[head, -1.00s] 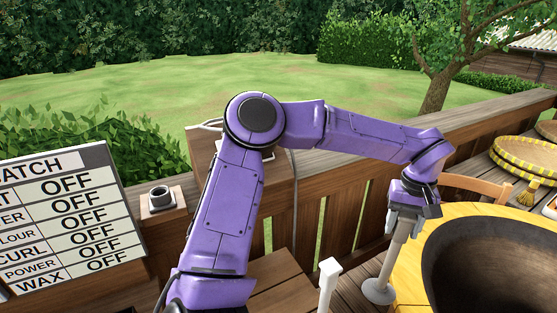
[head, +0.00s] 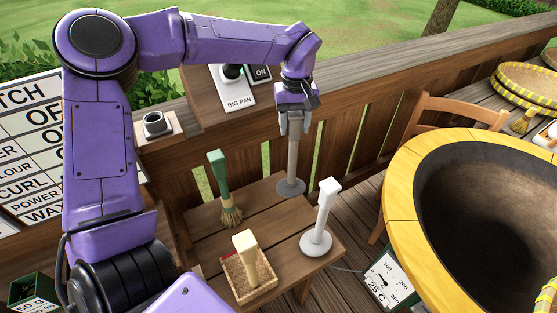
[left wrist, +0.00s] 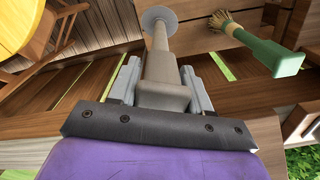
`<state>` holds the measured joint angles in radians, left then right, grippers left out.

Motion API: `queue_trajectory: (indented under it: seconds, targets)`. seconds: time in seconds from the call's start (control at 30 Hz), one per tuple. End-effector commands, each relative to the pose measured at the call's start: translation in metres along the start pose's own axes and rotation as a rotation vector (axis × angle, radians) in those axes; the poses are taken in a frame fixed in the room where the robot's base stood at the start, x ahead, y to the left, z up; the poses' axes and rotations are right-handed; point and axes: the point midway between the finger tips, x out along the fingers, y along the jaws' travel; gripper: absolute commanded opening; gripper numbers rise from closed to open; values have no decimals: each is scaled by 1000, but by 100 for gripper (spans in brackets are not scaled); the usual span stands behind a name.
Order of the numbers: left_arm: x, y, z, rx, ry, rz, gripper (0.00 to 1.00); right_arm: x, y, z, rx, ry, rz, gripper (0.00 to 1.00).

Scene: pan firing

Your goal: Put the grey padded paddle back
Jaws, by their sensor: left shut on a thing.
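The grey padded paddle (head: 292,155) hangs upright, grey disc down, from my left gripper (head: 293,125), which is shut on its handle top. Its disc is over the back right part of the small wooden bench (head: 275,240); I cannot tell whether it touches the wood. In the left wrist view the handle (left wrist: 165,65) runs between the fingers (left wrist: 160,85) to the round disc. My right gripper is not in view.
A white paddle (head: 319,225) stands at the bench's right edge. A green-handled brush (head: 220,175) stands at its back left, and a basket (head: 262,292) holding a cream-handled tool is in front. The big pan (head: 398,200) is to the right.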

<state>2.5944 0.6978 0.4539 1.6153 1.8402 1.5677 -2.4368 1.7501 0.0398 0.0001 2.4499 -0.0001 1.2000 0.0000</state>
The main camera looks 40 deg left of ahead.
Motion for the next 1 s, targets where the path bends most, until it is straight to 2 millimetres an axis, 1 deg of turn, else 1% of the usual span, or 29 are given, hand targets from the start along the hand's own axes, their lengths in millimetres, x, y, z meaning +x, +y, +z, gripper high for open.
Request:
queue_trajectory:
  seconds: [0.07,0.2,0.37,0.53,0.63,0.93,0.97,1.0]
  targets:
    - [11,0,1,2,-3,-3,9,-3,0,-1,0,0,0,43]
    - [40,-1,0,0,-3,-5,9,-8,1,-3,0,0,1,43]
    - [62,-2,0,-2,-2,-3,9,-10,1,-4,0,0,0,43]
    - [90,-2,0,-2,-2,-4,9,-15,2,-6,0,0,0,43]
    - [97,-2,0,-3,-1,-1,9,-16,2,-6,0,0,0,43]
    - [100,-2,0,-3,-2,-1,9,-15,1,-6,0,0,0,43]
    - [101,-2,0,-3,-2,-2,51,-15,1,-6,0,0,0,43]
    - [100,-2,0,-3,-2,-2,64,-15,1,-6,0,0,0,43]
